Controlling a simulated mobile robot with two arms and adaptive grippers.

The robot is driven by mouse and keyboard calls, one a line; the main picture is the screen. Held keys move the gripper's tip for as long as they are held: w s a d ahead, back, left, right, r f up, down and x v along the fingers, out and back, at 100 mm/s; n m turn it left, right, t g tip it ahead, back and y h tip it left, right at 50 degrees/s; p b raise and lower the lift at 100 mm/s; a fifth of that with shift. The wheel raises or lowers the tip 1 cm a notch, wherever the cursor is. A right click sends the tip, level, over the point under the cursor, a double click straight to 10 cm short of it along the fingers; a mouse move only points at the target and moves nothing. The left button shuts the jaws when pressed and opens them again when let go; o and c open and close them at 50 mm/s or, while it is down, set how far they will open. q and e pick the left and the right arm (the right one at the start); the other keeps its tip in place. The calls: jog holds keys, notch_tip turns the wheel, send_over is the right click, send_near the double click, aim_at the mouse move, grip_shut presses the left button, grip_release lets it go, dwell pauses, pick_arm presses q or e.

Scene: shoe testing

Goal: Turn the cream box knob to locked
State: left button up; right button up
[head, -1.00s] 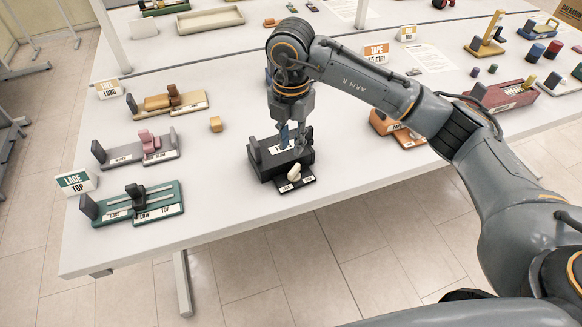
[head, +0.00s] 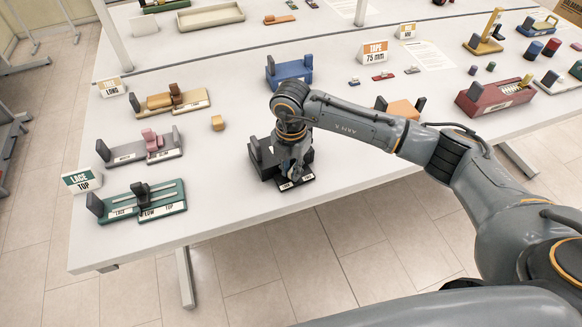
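A black box (head: 262,168) with an upright dark end block stands near the front edge of the table. A small black plate with white labels (head: 308,179) lies at its front; the label text is too small to read. My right gripper (head: 291,168) points down right over this plate, where a cream knob showed earlier. The gripper now hides most or all of the knob. I cannot tell whether its fingers are open, shut or touching the knob. My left gripper is not in view.
A green fixture (head: 163,205) and a grey fixture with a pink part (head: 172,152) stand to the left. A blue fixture (head: 289,73) stands behind my wrist. The tabletop between the green fixture and black box is clear.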

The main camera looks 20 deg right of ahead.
grip_shut()
jog(key=shift+d+f+n+b, duration=0.1)
jog(key=shift+f+n+b, duration=0.05)
jog(key=shift+n+b, duration=0.75)
jog(key=n+b, duration=0.3)
jog(key=shift+s+d+f+b, duration=0.1)
jog(key=shift+s+d+b, duration=0.05)
jog(key=shift+b, duration=0.2)
jog(key=shift+d+r+n+b, duration=0.1)
jog(key=shift+d+n+b, duration=0.05)
jog(key=shift+n+b, duration=1.05)
jog(key=shift+d+r+n+b, duration=0.1)
jog(key=shift+d+n+b, duration=0.05)
jog(key=shift+n+b, duration=1)
jog(key=shift+n, duration=0.35)
jog(key=shift+r, duration=0.1)
